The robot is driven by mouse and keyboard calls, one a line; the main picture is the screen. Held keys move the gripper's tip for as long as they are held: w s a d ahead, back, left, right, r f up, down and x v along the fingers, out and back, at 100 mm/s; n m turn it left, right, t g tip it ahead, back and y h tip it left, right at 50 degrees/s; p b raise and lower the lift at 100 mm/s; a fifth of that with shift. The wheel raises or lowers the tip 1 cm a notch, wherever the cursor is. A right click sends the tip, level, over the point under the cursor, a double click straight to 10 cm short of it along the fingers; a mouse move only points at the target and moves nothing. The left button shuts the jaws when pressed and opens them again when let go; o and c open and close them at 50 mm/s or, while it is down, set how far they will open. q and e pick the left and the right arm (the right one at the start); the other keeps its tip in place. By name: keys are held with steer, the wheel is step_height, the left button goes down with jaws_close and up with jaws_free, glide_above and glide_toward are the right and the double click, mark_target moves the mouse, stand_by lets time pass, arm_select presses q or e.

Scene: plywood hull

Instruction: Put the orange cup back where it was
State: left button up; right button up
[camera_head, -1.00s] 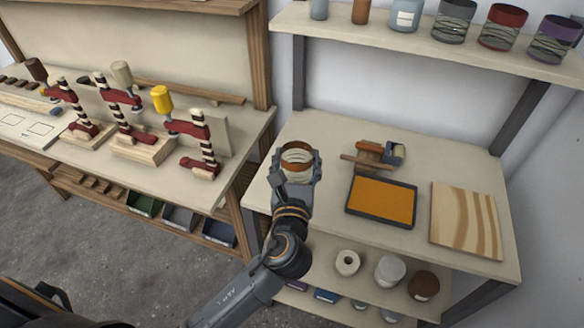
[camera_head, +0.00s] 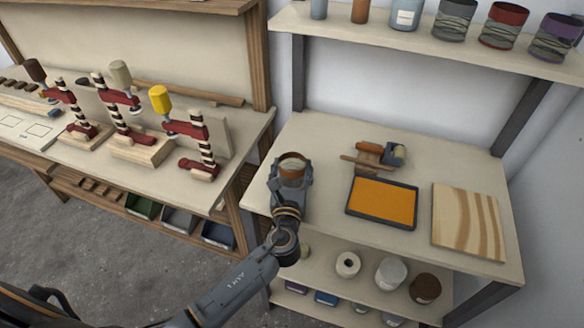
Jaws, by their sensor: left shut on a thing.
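The orange cup (camera_head: 292,165) stands at the left part of the right-hand bench top (camera_head: 330,130), showing an orange-brown rim and a pale inside. My left gripper (camera_head: 291,178) reaches over the bench's front edge and is shut on the cup, with its fingers around the near side and flanks. The gripper hides most of the cup's lower body, so I cannot tell whether its base touches the bench. My right gripper is not in view.
An orange tray with a dark rim (camera_head: 382,202), a brush-like tool (camera_head: 378,157) and a striped wood board (camera_head: 468,221) lie right of the cup. Clamps (camera_head: 190,130) stand on the left bench. Tins (camera_head: 503,27) line the upper shelf. Bare bench lies behind the cup.

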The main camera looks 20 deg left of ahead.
arm_select(q)
steer(key=o, duration=0.6)
steer(key=shift+f, duration=0.15)
steer(key=o, duration=0.4)
steer(key=shift+r, duration=0.25)
steer(key=b+v, duration=0.1)
steer(key=v, duration=0.9)
steer(key=shift+s+d+f, duration=0.1)
steer(key=shift+s+f, duration=0.05)
steer(key=shift+s, duration=0.2)
steer(key=shift+s+d+b, duration=0.15)
steer(key=shift+s+b, duration=0.2)
steer(key=shift+s, duration=0.3)
